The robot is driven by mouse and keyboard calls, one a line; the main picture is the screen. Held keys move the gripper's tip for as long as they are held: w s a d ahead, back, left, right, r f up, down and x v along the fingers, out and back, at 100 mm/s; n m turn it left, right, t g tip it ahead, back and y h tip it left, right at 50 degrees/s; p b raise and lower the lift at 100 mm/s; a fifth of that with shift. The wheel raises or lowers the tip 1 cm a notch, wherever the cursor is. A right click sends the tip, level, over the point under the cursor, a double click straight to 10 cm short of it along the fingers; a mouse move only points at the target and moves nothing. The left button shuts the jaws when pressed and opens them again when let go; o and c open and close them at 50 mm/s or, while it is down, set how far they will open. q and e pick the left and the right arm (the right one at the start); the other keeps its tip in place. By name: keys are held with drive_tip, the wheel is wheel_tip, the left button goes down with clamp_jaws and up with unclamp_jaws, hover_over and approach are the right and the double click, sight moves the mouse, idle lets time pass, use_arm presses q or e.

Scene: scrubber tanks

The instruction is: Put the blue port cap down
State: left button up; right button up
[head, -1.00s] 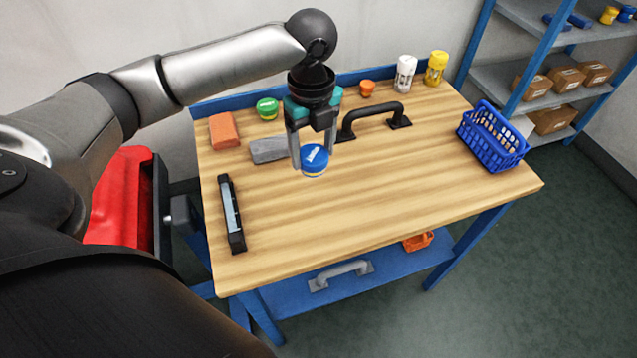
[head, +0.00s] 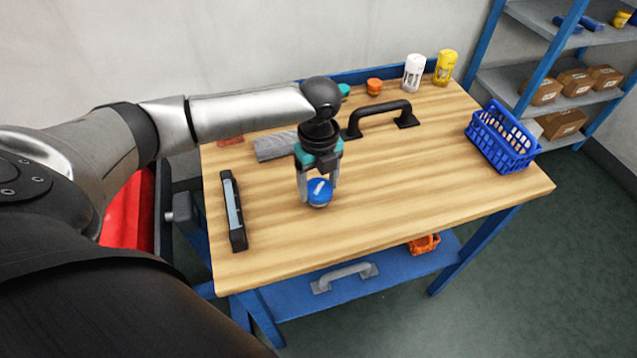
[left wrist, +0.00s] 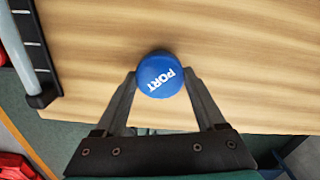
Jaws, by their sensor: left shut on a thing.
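The blue port cap (head: 319,192) is round, with white lettering on top. It also shows in the left wrist view (left wrist: 159,75), with "PORT" readable. My left gripper (head: 318,195) is shut on it, one finger on each side, over the middle of the wooden tabletop (head: 400,170). The cap is at or just above the wood; I cannot tell whether it touches. My right gripper is not in view.
A black-framed tool (head: 233,212) lies to the left. A grey block (head: 276,146) and a black handle (head: 378,118) lie behind the cap. A blue basket (head: 502,138) stands at the right. The wood in front and to the right of the cap is clear.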

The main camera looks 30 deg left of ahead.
sight(319, 188)
use_arm(q)
drive_tip(key=o, duration=1.6)
drive_tip(key=shift+f, duration=0.1)
wheel_tip(319, 188, up, 12)
drive_tip(key=shift+r+p, duration=0.2)
drive_tip(key=shift+p, duration=1.05)
